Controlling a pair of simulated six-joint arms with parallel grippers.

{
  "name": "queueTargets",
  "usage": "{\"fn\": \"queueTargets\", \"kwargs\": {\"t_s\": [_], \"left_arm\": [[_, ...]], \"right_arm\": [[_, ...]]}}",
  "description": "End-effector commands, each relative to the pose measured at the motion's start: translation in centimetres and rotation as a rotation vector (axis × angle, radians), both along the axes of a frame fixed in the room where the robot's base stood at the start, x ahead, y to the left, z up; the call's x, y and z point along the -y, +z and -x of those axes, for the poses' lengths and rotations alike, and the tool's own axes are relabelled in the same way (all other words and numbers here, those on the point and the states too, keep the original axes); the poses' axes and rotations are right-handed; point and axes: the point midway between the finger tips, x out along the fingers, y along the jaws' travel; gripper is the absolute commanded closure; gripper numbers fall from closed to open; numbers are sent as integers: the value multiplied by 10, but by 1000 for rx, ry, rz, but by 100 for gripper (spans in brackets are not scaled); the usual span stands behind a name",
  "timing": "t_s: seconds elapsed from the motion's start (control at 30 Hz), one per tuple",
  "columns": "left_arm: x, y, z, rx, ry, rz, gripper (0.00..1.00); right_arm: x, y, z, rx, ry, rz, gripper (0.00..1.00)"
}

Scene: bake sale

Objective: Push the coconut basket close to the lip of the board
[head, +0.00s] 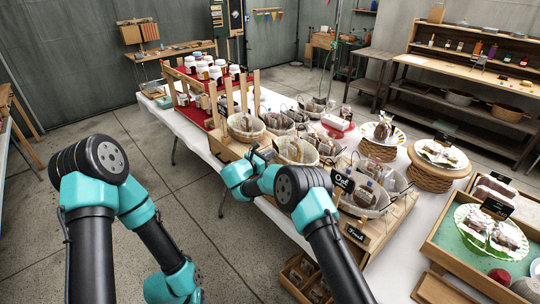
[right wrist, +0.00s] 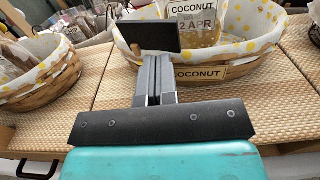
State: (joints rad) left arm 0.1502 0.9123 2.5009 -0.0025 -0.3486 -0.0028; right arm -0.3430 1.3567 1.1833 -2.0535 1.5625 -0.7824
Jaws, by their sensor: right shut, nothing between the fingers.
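The coconut basket (right wrist: 262,42) is a wicker basket with a yellow-spotted white liner and a COCONUT label, at the upper right of the right wrist view. In the head view it appears to be the lined basket (head: 296,152) just beyond my right gripper (head: 262,156). My right gripper (right wrist: 155,78) is shut and empty, pointing at the basket's near left side. I cannot tell if it touches. The basket stands on the woven tan board (right wrist: 105,80). A dark plate (right wrist: 152,37) at the fingertips hides part of the basket. My left gripper is out of view.
Another lined basket (right wrist: 38,75) stands to the left on the board. Several more bagged-goods baskets, such as one basket (head: 245,126), line the white-clothed table (head: 398,262). A black Oat sign (head: 342,181) stands to the right of my gripper. The floor at left is clear.

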Motion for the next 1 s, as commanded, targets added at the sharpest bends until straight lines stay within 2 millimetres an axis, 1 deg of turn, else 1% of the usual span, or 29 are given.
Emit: {"fn": "queueTargets", "kwargs": {"t_s": [0.17,0.6,0.8,1.0], "left_arm": [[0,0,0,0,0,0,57],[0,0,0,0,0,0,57],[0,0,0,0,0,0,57],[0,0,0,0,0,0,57]], "right_arm": [[-19,1,17,-1,2,2,100],[-81,1,72,1,1,2,100],[-95,0,85,1,-1,1,100],[-97,0,87,1,-2,1,100]]}}
